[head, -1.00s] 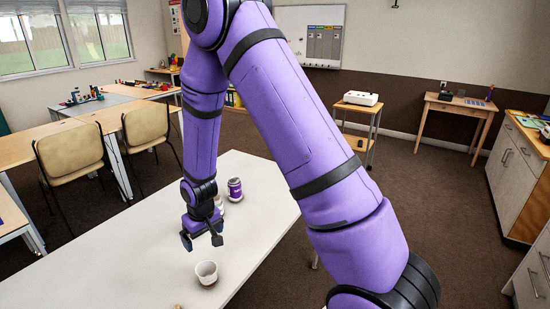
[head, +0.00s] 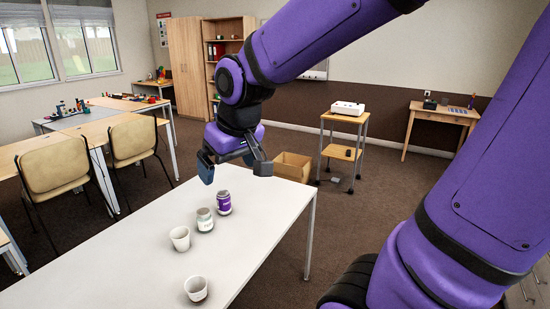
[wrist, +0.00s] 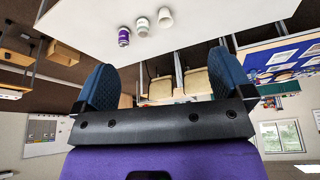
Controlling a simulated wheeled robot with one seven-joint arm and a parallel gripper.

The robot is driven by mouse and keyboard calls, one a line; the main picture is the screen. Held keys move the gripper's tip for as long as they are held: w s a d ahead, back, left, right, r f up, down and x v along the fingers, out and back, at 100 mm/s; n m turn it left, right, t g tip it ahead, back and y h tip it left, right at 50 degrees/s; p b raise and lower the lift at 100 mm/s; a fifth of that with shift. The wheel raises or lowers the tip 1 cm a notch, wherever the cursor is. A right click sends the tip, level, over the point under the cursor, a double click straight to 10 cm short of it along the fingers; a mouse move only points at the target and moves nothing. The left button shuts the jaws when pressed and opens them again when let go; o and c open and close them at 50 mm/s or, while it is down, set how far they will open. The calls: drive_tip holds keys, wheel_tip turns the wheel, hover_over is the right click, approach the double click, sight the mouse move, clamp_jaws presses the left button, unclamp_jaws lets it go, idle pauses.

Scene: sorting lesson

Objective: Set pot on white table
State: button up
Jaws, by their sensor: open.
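The white table (head: 110,268) runs across the lower head view. I cannot tell which one the task means. The middle pot also shows in the wrist view (wrist: 165,17). My gripper (head: 234,170) is open and empty, raised above the far end of the table, apart from both pots. Its two fingers frame empty space in the wrist view (wrist: 160,75).
A pale jar (head: 205,220) and a purple jar (head: 223,203) stand in a row beyond the middle pot. A cardboard box (head: 293,167) and a small trolley (head: 342,151) stand on the floor behind. Chairs (head: 134,141) are at left. The table's front left is bare.

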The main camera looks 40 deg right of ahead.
drive_tip(key=s+d+r+t, duration=0.1)
drive_tip(key=s+r, duration=0.3)
drive_tip(key=s, duration=0.8)
drive_tip(key=shift+r, duration=0.4)
